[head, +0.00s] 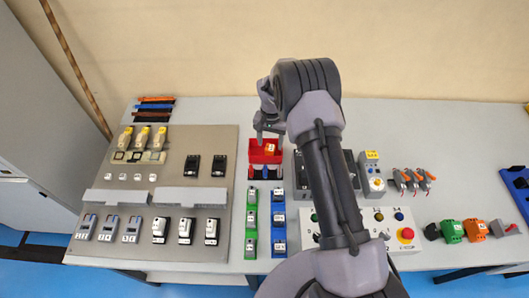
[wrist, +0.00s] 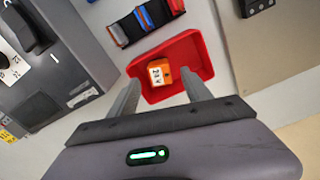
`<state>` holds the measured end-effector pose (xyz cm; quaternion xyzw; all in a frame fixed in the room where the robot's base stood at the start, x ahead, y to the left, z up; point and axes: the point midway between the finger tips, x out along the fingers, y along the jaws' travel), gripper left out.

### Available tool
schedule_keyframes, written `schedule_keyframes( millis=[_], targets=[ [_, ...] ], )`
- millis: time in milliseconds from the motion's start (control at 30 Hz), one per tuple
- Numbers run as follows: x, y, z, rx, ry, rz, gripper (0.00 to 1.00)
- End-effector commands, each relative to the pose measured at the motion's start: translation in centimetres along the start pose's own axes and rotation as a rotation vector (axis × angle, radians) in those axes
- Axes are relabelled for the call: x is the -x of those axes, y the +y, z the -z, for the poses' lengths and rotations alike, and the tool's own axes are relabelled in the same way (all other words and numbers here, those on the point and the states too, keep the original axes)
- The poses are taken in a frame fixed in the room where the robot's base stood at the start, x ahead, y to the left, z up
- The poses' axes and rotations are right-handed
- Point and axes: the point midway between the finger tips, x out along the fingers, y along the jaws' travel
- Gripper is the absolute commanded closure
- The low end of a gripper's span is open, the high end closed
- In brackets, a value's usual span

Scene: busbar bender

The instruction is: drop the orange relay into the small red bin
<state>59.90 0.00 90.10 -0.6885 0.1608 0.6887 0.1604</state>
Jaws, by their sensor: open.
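The small red bin (head: 258,156) stands on the grey table behind the green and blue blocks. It also shows in the wrist view (wrist: 203,50). The orange relay (wrist: 174,76) lies inside the bin, toward its left side in the wrist view, with a white labelled face showing. In the head view the relay (head: 269,149) is a small orange patch in the bin. My gripper (wrist: 165,93) is open above the bin, its fingers apart with the relay beyond and between them. The gripper also shows at the bin in the head view (head: 270,137).
A grey panel (head: 225,142) with switches and modules lies left of the bin. A dark strip with coloured pieces (wrist: 146,19) is beside the bin. A grey machine housing (wrist: 60,70) stands close by, partly behind my arm in the head view.

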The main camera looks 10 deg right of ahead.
Motion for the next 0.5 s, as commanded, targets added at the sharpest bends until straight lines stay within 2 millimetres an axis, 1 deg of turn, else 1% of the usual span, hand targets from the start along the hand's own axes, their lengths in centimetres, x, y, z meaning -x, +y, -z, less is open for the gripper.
schedule_keyframes(
  millis=[67, 167, 400, 500],
  targets=[
    [1.1, 0.0, 0.1, 0.000, 0.002, 0.001, 0.43],
    [3.5, 0.0, 0.1, 0.000, 0.004, 0.002, 0.43],
    [11.6, 0.0, 0.1, 0.001, 0.005, 0.002, 0.43],
    [14.2, 0.0, 0.1, 0.000, 0.003, 0.002, 0.43]
  ],
)
